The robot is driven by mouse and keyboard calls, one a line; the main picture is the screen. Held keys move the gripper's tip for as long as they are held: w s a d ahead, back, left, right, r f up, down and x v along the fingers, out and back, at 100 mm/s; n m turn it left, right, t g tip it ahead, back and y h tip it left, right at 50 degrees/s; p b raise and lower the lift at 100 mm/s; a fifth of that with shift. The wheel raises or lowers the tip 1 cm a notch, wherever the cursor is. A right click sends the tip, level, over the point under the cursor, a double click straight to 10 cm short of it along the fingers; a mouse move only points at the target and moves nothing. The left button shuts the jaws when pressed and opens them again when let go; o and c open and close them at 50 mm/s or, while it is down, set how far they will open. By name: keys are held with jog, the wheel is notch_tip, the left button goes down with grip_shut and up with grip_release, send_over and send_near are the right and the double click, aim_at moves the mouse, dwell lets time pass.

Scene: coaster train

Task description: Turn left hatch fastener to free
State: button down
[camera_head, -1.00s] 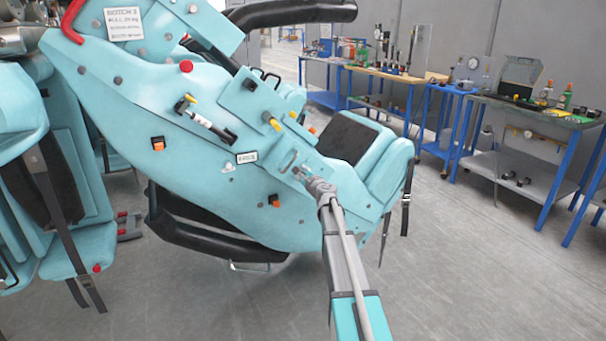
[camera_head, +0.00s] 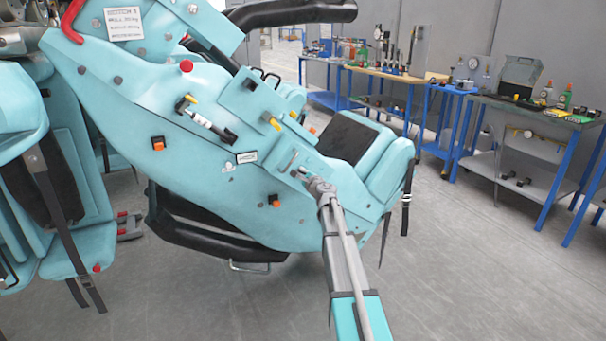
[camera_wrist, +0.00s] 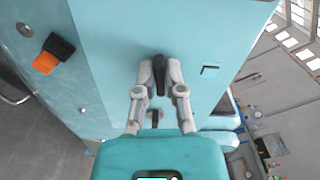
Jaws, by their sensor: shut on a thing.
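A dark fastener (camera_wrist: 159,75) stands out from the teal panel (camera_wrist: 110,50) in the wrist view. My gripper (camera_wrist: 159,72) is shut on it, with one grey finger on each side. The fastener looks roughly upright in that view.
An orange and black knob (camera_wrist: 50,57) is left of my gripper in the wrist view. A black seat pad (camera_head: 347,137) and hanging strap (camera_head: 407,200) are close to my arm. Blue-legged workbenches (camera_head: 520,112) stand at the right, with open floor before them.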

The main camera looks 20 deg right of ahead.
jog(key=n, duration=0.8)
jog(key=shift+w+f+n, duration=0.1)
jog(key=shift+f+n, duration=0.05)
jog(key=shift+n, duration=0.15)
jog(key=n, duration=0.3)
jog(key=shift+f+n, duration=0.1)
jog(key=shift+n, duration=0.2)
jog(key=shift+n+b, duration=0.3)
jog(key=shift+n, duration=1.7)
jog(key=c, duration=0.7)
grip_release()
jog(key=shift+f, duration=0.1)
jog(key=shift+c, duration=0.2)
